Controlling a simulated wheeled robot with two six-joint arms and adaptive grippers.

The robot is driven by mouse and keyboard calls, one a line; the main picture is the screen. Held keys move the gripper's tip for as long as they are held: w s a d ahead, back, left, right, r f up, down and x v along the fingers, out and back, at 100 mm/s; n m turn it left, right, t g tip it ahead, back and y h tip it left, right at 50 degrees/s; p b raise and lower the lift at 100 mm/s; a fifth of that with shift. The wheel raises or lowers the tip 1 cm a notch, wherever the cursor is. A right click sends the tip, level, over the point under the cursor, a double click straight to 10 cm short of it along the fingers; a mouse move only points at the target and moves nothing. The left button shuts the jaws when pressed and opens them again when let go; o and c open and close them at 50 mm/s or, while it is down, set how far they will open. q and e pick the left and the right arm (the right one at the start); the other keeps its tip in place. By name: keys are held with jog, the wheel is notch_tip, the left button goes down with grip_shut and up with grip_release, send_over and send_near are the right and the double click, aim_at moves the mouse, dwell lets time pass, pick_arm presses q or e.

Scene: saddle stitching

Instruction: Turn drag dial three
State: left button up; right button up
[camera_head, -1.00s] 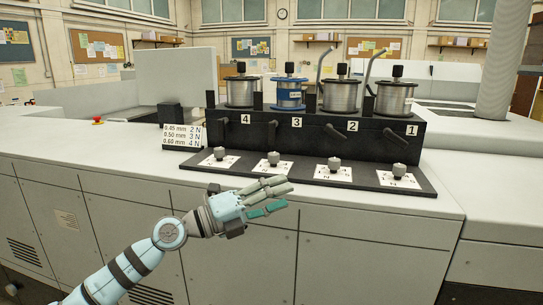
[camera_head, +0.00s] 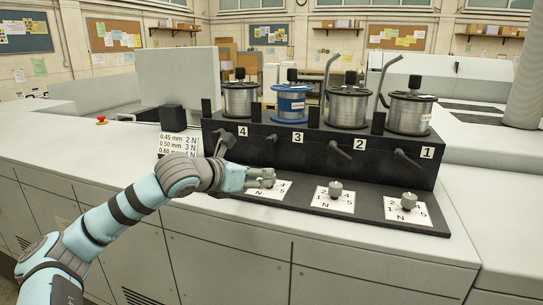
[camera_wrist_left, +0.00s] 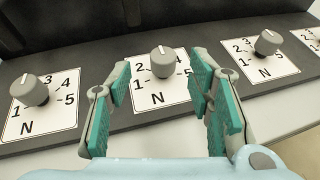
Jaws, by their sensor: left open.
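Dial three is a grey knob (camera_wrist_left: 163,62) on a white card marked 1 to 5 and N, the middle dial in the left wrist view. A light mark on its top points away from me. In the head view, its card (camera_head: 281,191) is partly covered by my left gripper (camera_head: 262,178). In the left wrist view, my left gripper (camera_wrist_left: 160,82) is open, with teal-padded fingers on either side of dial three. I cannot tell whether they touch it. My right gripper is not in view.
Dial four (camera_wrist_left: 33,90) is left of my fingers, dial two (camera_wrist_left: 268,42) to the right. Dial one (camera_head: 408,200) is farther right. Wire spools (camera_head: 292,103) and black levers (camera_head: 339,150) stand behind. A tension chart (camera_head: 179,143) is at left.

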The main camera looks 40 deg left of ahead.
pick_arm(q)
jog(key=p+x, duration=0.1)
jog(key=x, duration=0.6)
jog(key=shift+w+d+p, duration=0.2)
jog(key=shift+d+p, duration=0.05)
jog(key=shift+p, duration=0.1)
jog(key=shift+w+f, duration=0.1)
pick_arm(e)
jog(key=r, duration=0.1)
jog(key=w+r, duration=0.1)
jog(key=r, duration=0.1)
